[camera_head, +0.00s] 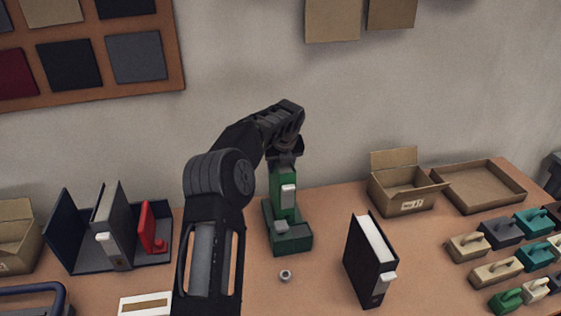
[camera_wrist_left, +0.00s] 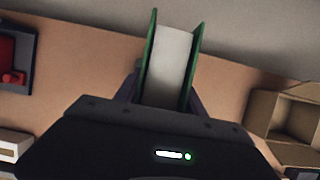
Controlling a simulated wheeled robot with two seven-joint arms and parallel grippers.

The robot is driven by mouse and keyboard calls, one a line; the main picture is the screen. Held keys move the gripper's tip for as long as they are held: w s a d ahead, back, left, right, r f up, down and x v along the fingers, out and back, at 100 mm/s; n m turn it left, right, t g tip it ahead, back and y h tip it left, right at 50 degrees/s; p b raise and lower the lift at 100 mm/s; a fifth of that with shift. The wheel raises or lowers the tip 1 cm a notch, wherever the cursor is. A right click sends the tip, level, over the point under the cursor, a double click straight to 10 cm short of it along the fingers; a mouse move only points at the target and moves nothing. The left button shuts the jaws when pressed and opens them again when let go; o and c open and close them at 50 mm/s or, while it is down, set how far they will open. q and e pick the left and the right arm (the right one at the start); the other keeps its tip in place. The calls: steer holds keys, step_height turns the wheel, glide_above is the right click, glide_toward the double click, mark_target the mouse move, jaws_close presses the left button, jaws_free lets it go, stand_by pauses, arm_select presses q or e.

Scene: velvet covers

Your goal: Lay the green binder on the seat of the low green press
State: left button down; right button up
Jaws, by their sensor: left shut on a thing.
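The green binder (camera_head: 276,181) hangs upright, its spine with a pale label facing the head camera. My left gripper (camera_head: 285,158) is shut on its upper end from above. In the left wrist view the binder (camera_wrist_left: 149,55) shows two green covers with white pages between, held between the fingers. The low green press (camera_head: 292,243) stands on the table directly below or just in front of the binder's lower end. I cannot tell whether the two touch. The binder hides part of the press. My right gripper is not in view.
A black binder (camera_head: 362,262) stands to the right of the press. A small metal ring or nut (camera_head: 286,275) lies in front. An open cardboard box (camera_head: 402,203), a shallow tray (camera_head: 446,190) and several handled blocks are at right. A dark holder (camera_head: 66,240) is at left.

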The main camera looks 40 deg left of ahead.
arm_select(q)
steer(key=shift+f+b, duration=0.3)
steer(key=shift+f, duration=1)
steer(key=c, duration=0.9)
jaws_free()
steer(key=o, duration=0.3)
steer(key=shift+f, duration=0.1)
steer(key=b+v, duration=0.2)
steer(key=v, duration=0.6)
